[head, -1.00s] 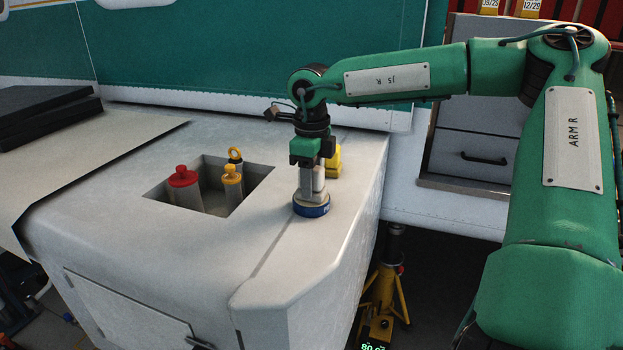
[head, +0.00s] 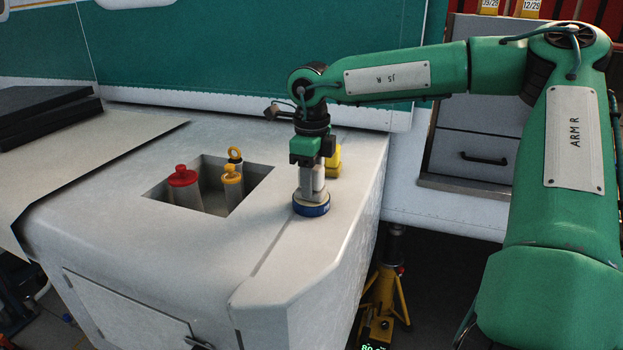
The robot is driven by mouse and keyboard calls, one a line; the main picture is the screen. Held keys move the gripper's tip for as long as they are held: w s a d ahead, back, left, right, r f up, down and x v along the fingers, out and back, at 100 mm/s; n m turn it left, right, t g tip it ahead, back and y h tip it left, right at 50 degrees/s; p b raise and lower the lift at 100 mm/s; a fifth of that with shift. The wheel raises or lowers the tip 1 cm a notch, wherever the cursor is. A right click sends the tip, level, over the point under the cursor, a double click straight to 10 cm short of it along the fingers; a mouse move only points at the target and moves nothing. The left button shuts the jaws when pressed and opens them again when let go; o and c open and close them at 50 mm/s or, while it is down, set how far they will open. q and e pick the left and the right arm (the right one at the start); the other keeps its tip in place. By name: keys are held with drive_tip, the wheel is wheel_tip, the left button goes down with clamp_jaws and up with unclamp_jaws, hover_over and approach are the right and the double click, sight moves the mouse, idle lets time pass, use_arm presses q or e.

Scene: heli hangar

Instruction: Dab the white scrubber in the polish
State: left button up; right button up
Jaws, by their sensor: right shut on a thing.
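My right gripper (head: 312,186) points straight down above the pale grey worktop near its right edge. Directly below is the polish, a low round tin with a blue side (head: 311,210) and a pale top. The lower end of the scrubber is at the tin's top and seems to touch it; the exact contact is too small to tell. My left gripper is not in view.
A yellow object (head: 333,162) stands close behind my right gripper. To the left, a square recess (head: 236,205) holds a red-capped container (head: 183,176) and two yellow-topped ones (head: 232,180). The worktop (head: 262,281) in front is clear. A teal and white panel (head: 250,60) closes the back.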

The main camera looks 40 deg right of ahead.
idle(0.6)
drive_tip(key=shift+r+p, duration=1.75)
drive_tip(key=shift+r, duration=1.7)
